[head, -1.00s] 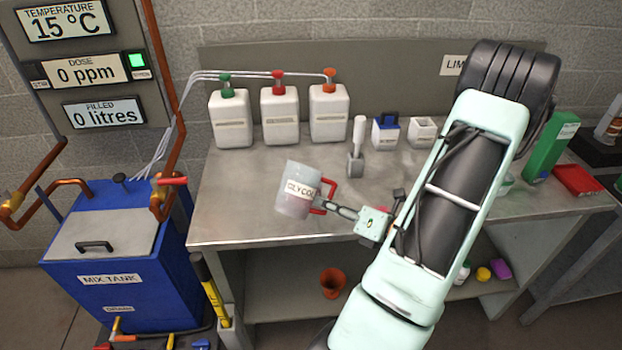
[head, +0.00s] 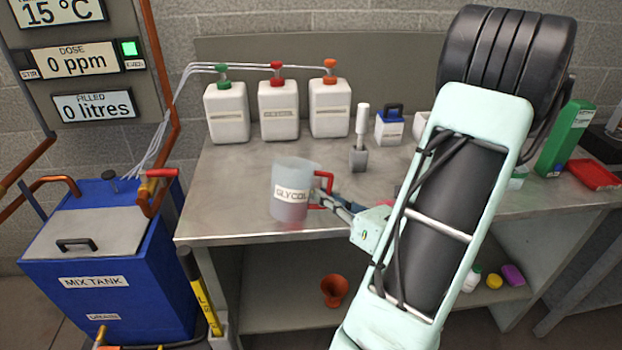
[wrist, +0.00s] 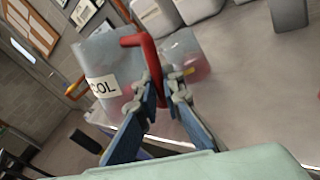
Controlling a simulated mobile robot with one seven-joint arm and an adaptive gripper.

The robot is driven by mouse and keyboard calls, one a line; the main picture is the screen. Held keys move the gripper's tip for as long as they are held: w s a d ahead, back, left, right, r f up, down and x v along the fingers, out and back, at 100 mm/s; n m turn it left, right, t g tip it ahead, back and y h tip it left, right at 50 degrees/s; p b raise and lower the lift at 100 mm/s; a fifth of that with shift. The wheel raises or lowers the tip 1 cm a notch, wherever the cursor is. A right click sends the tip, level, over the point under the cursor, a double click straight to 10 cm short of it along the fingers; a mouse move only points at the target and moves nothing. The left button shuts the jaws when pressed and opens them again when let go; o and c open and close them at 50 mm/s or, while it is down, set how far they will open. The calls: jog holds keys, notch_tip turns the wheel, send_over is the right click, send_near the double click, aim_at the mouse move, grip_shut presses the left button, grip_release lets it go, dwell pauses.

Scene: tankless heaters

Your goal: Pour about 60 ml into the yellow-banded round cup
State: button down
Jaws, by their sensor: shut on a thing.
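My gripper (wrist: 166,88) is shut on the red handle (wrist: 146,60) of a translucent jug labelled GLYCOL. The jug (head: 291,208) is nearly upright over the front left of the bench in the head view, with pinkish liquid low in it; I cannot tell whether it touches the bench. In the wrist view the jug (wrist: 112,57) is at upper left. Beside the handle there, a clear vessel (wrist: 187,48) shows pinkish contents and a small yellow patch; I cannot tell whether it is the yellow-banded cup. No yellow-banded cup is clear in the head view.
Three white jugs with coloured caps (head: 278,112) stand along the back of the steel bench (head: 235,190). A white-handled grey tool (head: 360,150) and a blue-topped container (head: 390,127) stand mid-bench. The blue mix tank (head: 105,285) is at left.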

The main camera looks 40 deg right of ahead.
jog(key=shift+a+r+p, duration=0.15)
jog(key=shift+r+p, duration=0.2)
jog(key=shift+p, duration=0.8)
jog(key=shift+s+a+h+p, duration=0.15)
jog(key=shift+h+p, duration=0.15)
jog(key=shift+p, duration=0.6)
jog(key=shift+a+f+n, duration=0.1)
jog(key=shift+f+n, duration=0.15)
jog(key=shift+n, duration=0.25)
jog(key=shift+s+a+n+t, duration=0.15)
jog(key=shift+a+n+t, duration=0.35)
jog(key=shift+n, duration=0.4)
jog(key=shift+d, duration=0.1)
jog(key=shift+r, duration=0.1)
